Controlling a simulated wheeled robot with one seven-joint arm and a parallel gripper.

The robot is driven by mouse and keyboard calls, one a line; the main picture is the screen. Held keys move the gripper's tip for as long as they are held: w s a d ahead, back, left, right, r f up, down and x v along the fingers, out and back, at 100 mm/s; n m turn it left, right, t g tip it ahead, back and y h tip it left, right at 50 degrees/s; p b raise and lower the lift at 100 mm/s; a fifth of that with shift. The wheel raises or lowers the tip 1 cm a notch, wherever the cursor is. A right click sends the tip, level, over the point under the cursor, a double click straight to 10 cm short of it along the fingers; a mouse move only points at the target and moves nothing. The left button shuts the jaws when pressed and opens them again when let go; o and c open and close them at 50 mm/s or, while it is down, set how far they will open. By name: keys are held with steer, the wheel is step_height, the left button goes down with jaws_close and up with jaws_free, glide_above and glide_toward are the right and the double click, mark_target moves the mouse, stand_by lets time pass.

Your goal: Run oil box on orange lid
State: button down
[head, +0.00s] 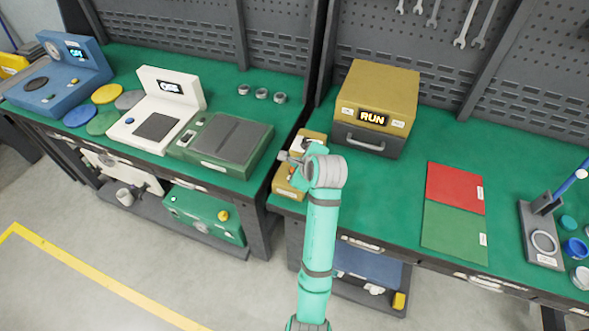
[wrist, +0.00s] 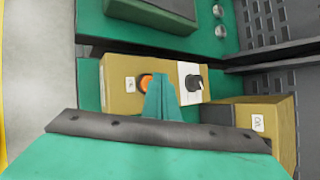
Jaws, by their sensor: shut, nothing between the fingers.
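The oil box (head: 377,90) is a gold box with a dark base and a front handle, standing on the right bench; its display reads RUN. Its labelled side shows at the lower right of the wrist view (wrist: 272,120). A smaller gold control box (head: 290,188) is left of it, with an orange button (wrist: 146,80) and a black knob (wrist: 193,82) on a white plate. My gripper (wrist: 172,82) is shut and empty, at the control box between button and knob, partly covering the button. I cannot tell whether it touches. I see no clearly orange lid.
Red (head: 456,187) and green (head: 454,230) mats lie right of the oil box. A stand (head: 541,240) is at far right. The left bench holds a white device (head: 150,128), a green device (head: 222,145) and several coloured discs. Bench between oil box and mats is clear.

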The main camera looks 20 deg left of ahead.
steer(key=shift+r, duration=2.5)
stand_by(0.8)
